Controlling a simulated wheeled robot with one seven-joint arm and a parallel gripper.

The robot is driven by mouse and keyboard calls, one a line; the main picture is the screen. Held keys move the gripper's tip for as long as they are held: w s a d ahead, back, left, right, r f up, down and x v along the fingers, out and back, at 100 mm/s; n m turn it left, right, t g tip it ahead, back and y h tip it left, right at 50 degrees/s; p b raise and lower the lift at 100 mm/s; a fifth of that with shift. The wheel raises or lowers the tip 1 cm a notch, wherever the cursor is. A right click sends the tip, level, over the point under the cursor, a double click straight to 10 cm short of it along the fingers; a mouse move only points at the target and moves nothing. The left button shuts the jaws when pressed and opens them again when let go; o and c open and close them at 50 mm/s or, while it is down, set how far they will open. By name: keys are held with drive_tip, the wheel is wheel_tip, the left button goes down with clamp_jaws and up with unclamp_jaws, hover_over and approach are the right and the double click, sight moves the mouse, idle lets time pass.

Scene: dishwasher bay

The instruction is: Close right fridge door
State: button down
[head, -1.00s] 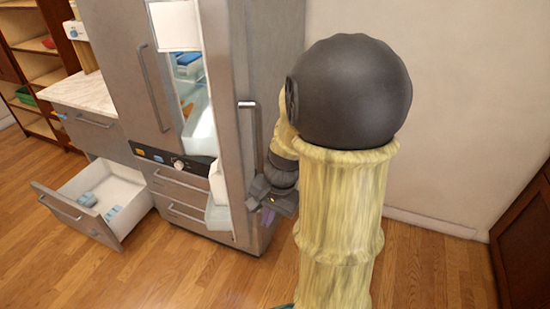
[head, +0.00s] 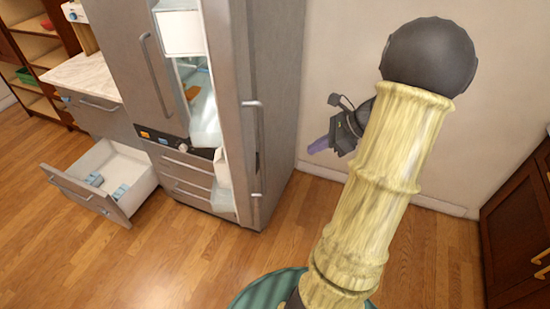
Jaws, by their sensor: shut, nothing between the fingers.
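The right fridge door (head: 229,110) is grey metal and stands open, swung out toward me, with its long vertical handle (head: 257,150) facing right. Through the gap I see the fridge's inside (head: 195,85), with a white bin and pale blue things on shelves. My gripper (head: 318,146) is to the right of the door, in front of the wall, and points left toward the fridge. It is apart from the door and its handle.
The left fridge door (head: 140,60) looks shut. An open white drawer (head: 112,180) with small blue things juts out at the left, below a marble counter (head: 85,80). A dark wooden cabinet (head: 515,230) stands at the right. The wood floor (head: 200,270) in front is clear.

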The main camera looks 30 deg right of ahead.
drive_tip(key=shift+f, duration=0.1)
drive_tip(key=w+a+r+p+x, duration=0.1)
drive_tip(key=r+p+x, duration=0.1)
drive_tip(key=x, duration=1)
drive_tip(key=shift+w+a+f+p, duration=0.25)
drive_tip(key=shift+a+p, duration=0.25)
drive_tip(key=shift+p, duration=0.25)
drive_tip(key=shift+s+r, duration=0.1)
drive_tip(key=shift+a, duration=0.1)
